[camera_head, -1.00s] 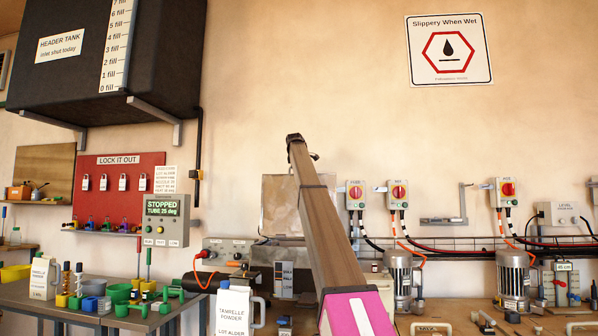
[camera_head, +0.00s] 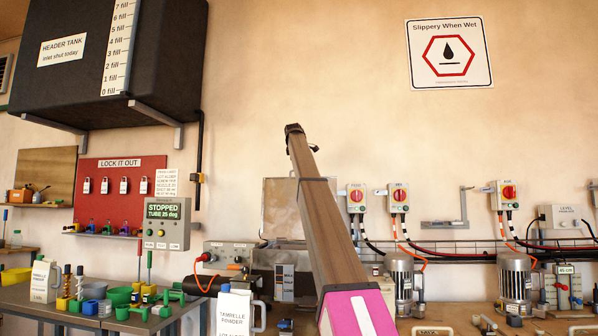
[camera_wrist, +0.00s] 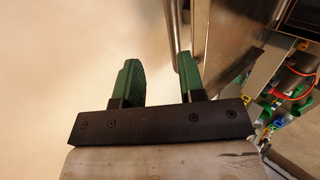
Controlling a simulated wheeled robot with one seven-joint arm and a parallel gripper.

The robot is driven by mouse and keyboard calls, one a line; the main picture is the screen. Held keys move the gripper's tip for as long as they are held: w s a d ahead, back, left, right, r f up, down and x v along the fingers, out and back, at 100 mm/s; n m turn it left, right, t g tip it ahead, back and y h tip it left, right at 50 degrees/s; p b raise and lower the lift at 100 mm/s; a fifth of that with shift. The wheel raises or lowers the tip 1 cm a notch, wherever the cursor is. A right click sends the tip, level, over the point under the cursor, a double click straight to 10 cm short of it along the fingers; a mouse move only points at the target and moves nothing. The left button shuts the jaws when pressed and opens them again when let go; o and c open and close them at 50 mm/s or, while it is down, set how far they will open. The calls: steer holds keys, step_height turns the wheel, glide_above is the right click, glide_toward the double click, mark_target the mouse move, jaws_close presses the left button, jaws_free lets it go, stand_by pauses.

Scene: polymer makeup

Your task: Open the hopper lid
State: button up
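In the head view, a thin square panel (camera_head: 279,205) stands upright against the wall, above a grey machine body (camera_head: 262,259). It looks like the hopper lid, raised, but my arm covers its middle and right part. The hopper's mouth is not clear. In the wrist view, my gripper (camera_wrist: 159,80) has two green fingers spread apart, with nothing held between them. A shiny metal panel (camera_wrist: 215,40) rises close beside the right finger; whether they touch cannot be told. The gripper's fingers cannot be made out in the head view.
A white jug (camera_head: 235,308) stands in front of the machine. A side table (camera_head: 28,303) at left holds several green, yellow and blue parts. Two motors (camera_head: 400,280) (camera_head: 514,280) stand at right below red switches. A black header tank (camera_head: 165,60) hangs upper left.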

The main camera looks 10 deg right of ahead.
steer(key=v, duration=0.4)
steer(key=shift+s, duration=0.1)
steer(key=shift+s+a+f, duration=0.1)
stand_by(0.3)
